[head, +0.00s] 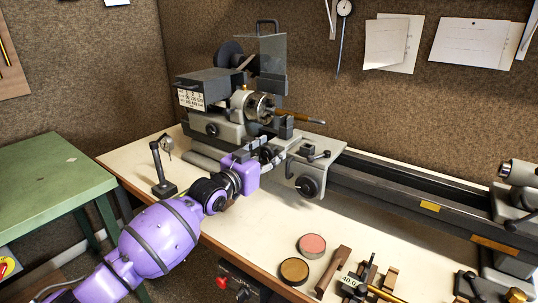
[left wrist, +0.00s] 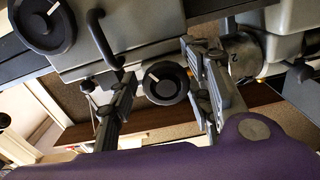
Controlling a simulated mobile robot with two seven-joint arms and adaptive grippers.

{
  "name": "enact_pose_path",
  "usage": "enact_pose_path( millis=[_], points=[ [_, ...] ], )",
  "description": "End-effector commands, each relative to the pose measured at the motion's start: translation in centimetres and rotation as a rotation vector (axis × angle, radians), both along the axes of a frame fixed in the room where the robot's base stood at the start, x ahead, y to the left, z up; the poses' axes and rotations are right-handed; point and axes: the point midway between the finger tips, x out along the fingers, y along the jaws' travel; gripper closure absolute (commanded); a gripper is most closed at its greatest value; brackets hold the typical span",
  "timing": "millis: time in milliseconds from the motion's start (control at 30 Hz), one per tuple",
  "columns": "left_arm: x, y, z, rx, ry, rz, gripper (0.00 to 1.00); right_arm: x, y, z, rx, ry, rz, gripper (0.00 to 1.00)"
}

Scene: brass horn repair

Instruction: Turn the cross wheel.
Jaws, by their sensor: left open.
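A small dark round handwheel with a white mark, which looks like the cross wheel (left wrist: 167,84), is on the lathe carriage in the left wrist view. My left gripper (left wrist: 163,88) is open, with one finger on each side of this wheel. Gaps show between the wheel and both fingers, so it does not look gripped. In the head view my left gripper (head: 272,158) is at the front of the carriage, and the small wheel is largely hidden by it. A larger handwheel (head: 308,186) sits on the carriage front to the right. My right gripper is not in view.
The lathe chuck (head: 260,106) is behind the gripper, and the bed (head: 400,190) runs right to the tailstock (head: 518,190). A black stand (head: 163,170) is left of my arm. Two round tins (head: 312,246) and several tools lie on the bench front. A green table (head: 45,185) stands left.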

Motion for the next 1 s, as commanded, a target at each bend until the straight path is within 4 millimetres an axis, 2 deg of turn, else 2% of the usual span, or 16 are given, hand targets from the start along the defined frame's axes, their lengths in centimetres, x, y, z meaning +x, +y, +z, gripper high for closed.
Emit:
enact_pose_path(
  millis=[133, 467, 733, 1000],
  points=[
    [-0.02, 0.00, -0.01, 0.000, 0.000, 0.000, 0.54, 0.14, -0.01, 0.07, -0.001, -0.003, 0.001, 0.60],
    [-0.06, -0.03, -0.04, 0.001, 0.001, -0.001, 0.96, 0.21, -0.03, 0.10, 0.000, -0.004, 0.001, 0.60],
    [-0.08, -0.07, -0.11, 0.027, -0.018, -0.002, 0.96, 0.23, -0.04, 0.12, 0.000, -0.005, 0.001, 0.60],
    [-0.09, -0.07, -0.24, 0.152, -0.107, -0.003, 0.96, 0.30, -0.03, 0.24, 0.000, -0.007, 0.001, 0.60]
  ],
)
